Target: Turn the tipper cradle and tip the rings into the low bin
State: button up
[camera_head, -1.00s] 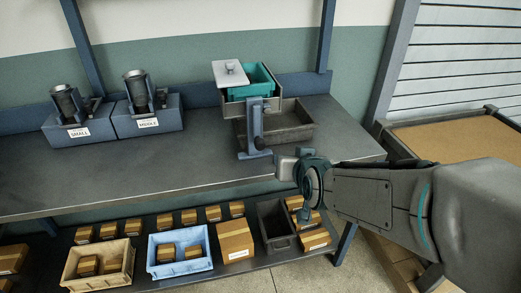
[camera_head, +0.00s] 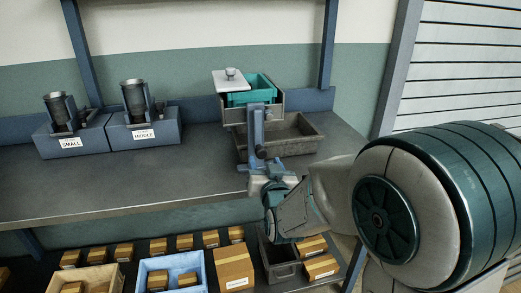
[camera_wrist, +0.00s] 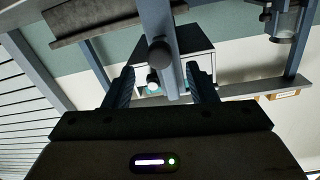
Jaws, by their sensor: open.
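The tipper cradle (camera_head: 238,115) stands at the right of the bench, with a teal bin (camera_head: 256,93) and a pale lid plate (camera_head: 229,81) on top. A blue upright (camera_head: 257,125) stands at its front, with a dark knob (camera_head: 261,152) low on it. No rings are visible. My gripper (camera_head: 264,172) is just in front of the knob. In the wrist view my gripper (camera_wrist: 162,88) is open, its fingers on either side of the upright (camera_wrist: 158,22) and knob (camera_wrist: 160,52); contact cannot be told.
Two blue stations, labelled SMALL (camera_head: 71,143) and MIDDLE (camera_head: 143,135), stand on the bench (camera_head: 150,180) at left. Below, a shelf holds several cartons, a blue crate (camera_head: 174,268) and a dark crate (camera_head: 279,270). The bench's left front is clear.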

aim_at(262, 155)
jog(key=x, duration=0.8)
grip_shut()
